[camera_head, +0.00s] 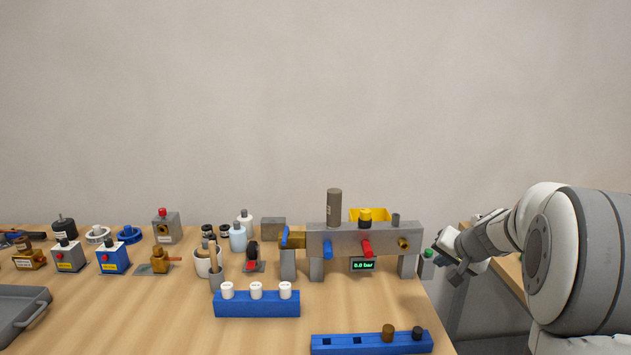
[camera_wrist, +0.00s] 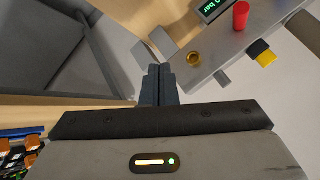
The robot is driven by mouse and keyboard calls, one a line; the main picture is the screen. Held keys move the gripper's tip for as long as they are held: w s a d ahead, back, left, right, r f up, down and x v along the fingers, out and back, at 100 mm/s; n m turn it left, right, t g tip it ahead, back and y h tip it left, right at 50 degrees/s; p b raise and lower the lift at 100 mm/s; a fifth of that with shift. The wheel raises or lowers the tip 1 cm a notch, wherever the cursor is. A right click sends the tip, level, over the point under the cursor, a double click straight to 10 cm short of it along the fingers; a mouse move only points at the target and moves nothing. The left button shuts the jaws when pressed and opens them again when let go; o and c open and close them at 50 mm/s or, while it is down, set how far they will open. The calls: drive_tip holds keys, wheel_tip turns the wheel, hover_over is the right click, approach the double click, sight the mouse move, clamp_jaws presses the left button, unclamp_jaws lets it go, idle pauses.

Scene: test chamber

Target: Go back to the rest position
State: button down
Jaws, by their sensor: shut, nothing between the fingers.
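My gripper (camera_head: 455,262) is at the right end of the grey test manifold (camera_head: 335,240) in the head view, beside a small block with a green button (camera_head: 428,254). In the wrist view my gripper's fingers (camera_wrist: 158,78) are together with nothing between them. The manifold also shows at the upper right of the wrist view, with a brass port (camera_wrist: 194,58), a red handle (camera_wrist: 241,14) and a yellow part (camera_wrist: 264,54). I cannot tell whether the fingers touch anything. My arm reaches in from the right of the head view.
The wooden table (camera_head: 180,335) holds a blue rack with white caps (camera_head: 257,304), a second blue rack (camera_head: 370,343), a grey tray (camera_head: 22,312) and several valves and boxes at the left. A green-lit display (camera_head: 363,264) hangs under the manifold. Open table lies front left of centre.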

drive_tip(key=s+a+r+n+g, duration=0.1)
drive_tip(key=s+a+n+g, duration=0.1)
drive_tip(key=s+a, duration=0.6)
drive_tip(key=s+a+f+n+g, duration=0.1)
drive_tip(key=s+a, duration=0.1)
drive_tip(key=s, duration=0.6)
drive_tip(key=s+a+f+n+g+h, duration=0.1)
drive_tip(key=s+a+n, duration=0.1)
drive_tip(key=s, duration=0.6)
drive_tip(key=s+a+f+n+g, duration=0.1)
drive_tip(key=s+a, duration=0.1)
drive_tip(key=s, duration=0.5)
drive_tip(key=shift+s+a+f+g+h, duration=0.3)
drive_tip(key=shift+s+f+h, duration=0.05)
drive_tip(key=shift+s+h, duration=0.05)
